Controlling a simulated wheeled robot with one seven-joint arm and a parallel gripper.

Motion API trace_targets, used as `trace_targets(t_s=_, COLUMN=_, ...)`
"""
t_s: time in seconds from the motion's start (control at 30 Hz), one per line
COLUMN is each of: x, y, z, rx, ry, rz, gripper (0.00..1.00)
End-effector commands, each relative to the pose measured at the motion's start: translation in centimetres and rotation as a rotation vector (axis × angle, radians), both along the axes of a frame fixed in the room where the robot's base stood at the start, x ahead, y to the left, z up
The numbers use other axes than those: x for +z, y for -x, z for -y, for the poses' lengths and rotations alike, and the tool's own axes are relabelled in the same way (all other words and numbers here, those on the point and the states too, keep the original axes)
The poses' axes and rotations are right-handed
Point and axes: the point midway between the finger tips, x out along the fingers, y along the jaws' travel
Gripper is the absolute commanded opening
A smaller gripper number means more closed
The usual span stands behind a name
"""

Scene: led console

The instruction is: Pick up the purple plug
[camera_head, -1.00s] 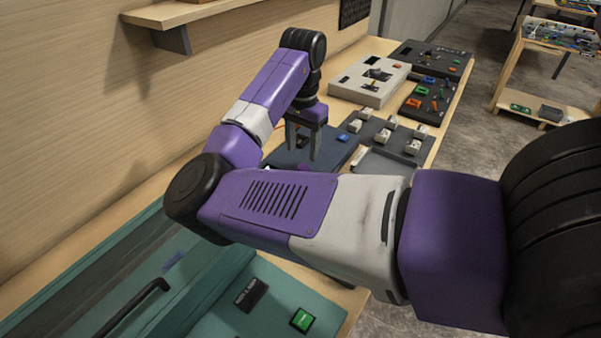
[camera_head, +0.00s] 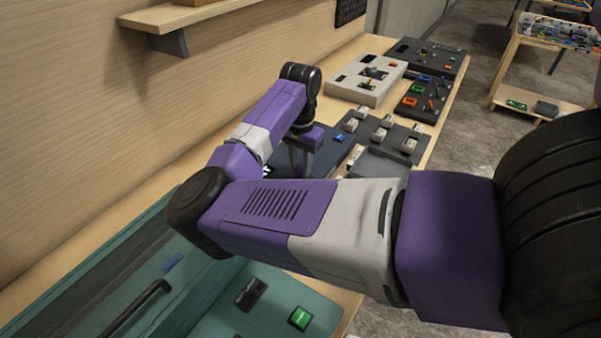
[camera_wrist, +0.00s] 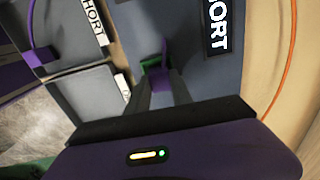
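The purple plug (camera_wrist: 157,73) shows in the wrist view between the tips of my gripper's fingers, with a purple cable rising from it. A small green patch lies beside it on the dark panel (camera_wrist: 199,75). My gripper (camera_wrist: 158,80) points down at the panel. Its fingers stand close together and appear shut on the plug; their tips are partly blurred. In the head view my gripper (camera_head: 301,165) is low over the dark console module, and the plug is hidden there by my arm.
A second purple cable (camera_wrist: 38,38) curves over another dark module at left. An orange cable (camera_wrist: 289,70) runs along the wood at right.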

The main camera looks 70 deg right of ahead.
Motion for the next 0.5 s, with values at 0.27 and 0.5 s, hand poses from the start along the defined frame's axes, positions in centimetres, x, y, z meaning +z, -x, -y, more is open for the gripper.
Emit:
trace_targets(t_s=0.27, x=0.05, y=-0.01, z=0.01, rx=0.0, ry=0.0, rz=0.0, gripper=0.0)
trace_targets(t_s=0.5, x=0.66, y=-0.04, z=0.08, rx=0.0, ry=0.002, rz=0.001, gripper=0.0)
